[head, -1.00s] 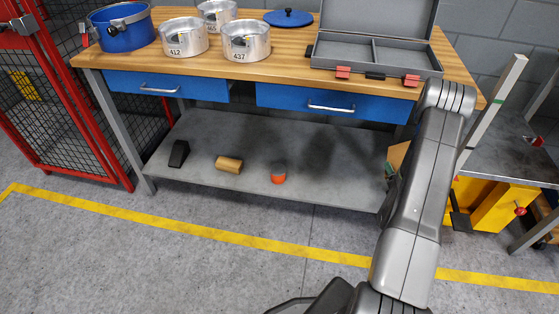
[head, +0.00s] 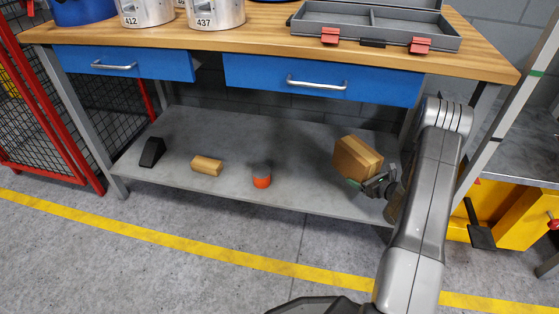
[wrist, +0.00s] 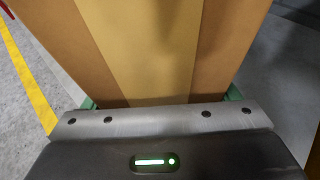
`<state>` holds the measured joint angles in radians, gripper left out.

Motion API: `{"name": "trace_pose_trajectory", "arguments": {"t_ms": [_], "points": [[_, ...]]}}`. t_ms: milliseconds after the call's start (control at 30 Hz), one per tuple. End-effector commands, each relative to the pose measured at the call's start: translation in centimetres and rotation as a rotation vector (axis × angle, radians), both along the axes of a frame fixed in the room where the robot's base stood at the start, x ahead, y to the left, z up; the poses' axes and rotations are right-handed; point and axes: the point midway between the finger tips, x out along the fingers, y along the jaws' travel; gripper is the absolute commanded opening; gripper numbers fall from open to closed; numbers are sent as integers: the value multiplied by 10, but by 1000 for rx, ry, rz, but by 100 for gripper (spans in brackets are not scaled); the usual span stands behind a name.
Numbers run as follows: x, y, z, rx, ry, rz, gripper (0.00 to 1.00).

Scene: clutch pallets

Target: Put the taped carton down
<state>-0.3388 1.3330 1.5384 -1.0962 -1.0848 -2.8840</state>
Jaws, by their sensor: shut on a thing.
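The taped carton (head: 355,157) is a brown box with a lighter tape band. It is above the right part of the grey lower shelf (head: 228,187) of the workbench, tilted in the head view. My gripper (head: 372,184) is shut on it from the right front. In the wrist view the carton (wrist: 150,45) fills the upper middle, with green finger parts at both sides. Whether the carton's underside touches the shelf cannot be told.
On the shelf are a black wedge (head: 152,152), a wooden block (head: 206,165) and an orange-and-grey object (head: 262,177). Shelf between the orange object and the carton is clear. Blue drawers (head: 320,80) hang above. A bench leg stands right of my gripper.

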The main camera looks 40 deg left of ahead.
Motion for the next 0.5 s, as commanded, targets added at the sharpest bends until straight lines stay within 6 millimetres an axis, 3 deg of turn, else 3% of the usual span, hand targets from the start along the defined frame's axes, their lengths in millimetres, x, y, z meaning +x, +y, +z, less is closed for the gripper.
{"name": "trace_pose_trajectory", "arguments": {"t_ms": [233,500], "points": [[0,1,-8,1,-4,8,37],[0,1,-55,1,-2,6,37]]}}
